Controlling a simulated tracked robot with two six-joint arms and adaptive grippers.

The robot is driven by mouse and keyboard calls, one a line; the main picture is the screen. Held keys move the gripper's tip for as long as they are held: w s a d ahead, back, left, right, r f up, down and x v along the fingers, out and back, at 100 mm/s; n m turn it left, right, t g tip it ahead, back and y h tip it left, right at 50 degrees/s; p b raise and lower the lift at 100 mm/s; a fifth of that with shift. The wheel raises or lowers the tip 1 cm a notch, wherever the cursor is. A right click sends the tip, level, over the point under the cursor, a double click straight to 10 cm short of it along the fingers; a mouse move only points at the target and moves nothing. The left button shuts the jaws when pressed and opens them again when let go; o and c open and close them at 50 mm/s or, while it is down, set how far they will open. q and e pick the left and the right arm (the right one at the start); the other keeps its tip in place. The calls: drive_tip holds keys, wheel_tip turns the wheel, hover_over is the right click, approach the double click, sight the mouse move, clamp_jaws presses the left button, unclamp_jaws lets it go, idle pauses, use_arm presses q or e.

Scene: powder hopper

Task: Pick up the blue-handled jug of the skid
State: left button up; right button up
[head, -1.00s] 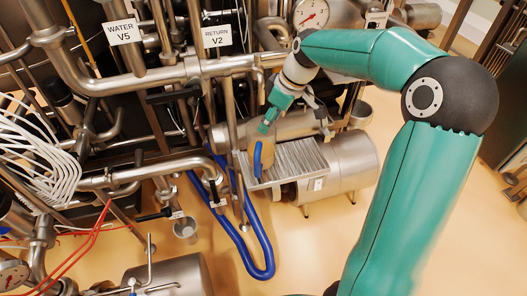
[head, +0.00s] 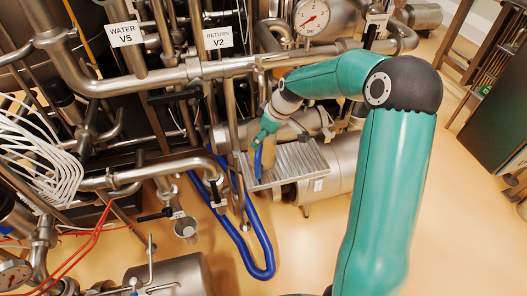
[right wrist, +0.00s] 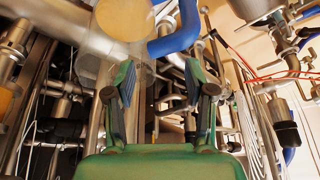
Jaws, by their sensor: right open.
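The jug (head: 270,152) stands on a ribbed metal shelf (head: 300,164) of the skid, its beige body partly hidden by my right gripper. Its blue handle (head: 258,160) shows on the near side, below the gripper. My right gripper (head: 264,136) is close over the jug in the head view. In the right wrist view its two fingers are apart with nothing between them (right wrist: 160,78). There the jug's round yellowish face (right wrist: 124,18) and blue handle (right wrist: 178,34) lie at the top, beyond the fingertips. I cannot tell whether the gripper touches the jug. My left gripper is out of view.
Steel pipes (head: 150,82) and valves crowd the left and back. A blue hose (head: 262,250) loops down in front of the shelf. A horizontal steel cylinder (head: 335,165) lies behind and under the shelf.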

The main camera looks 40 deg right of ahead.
drive_tip(key=x, duration=0.2)
drive_tip(key=p+x, duration=0.1)
drive_tip(key=x, duration=0.1)
drive_tip(key=shift+w+f, duration=0.2)
drive_tip(key=shift+w, duration=0.15)
clamp_jaws()
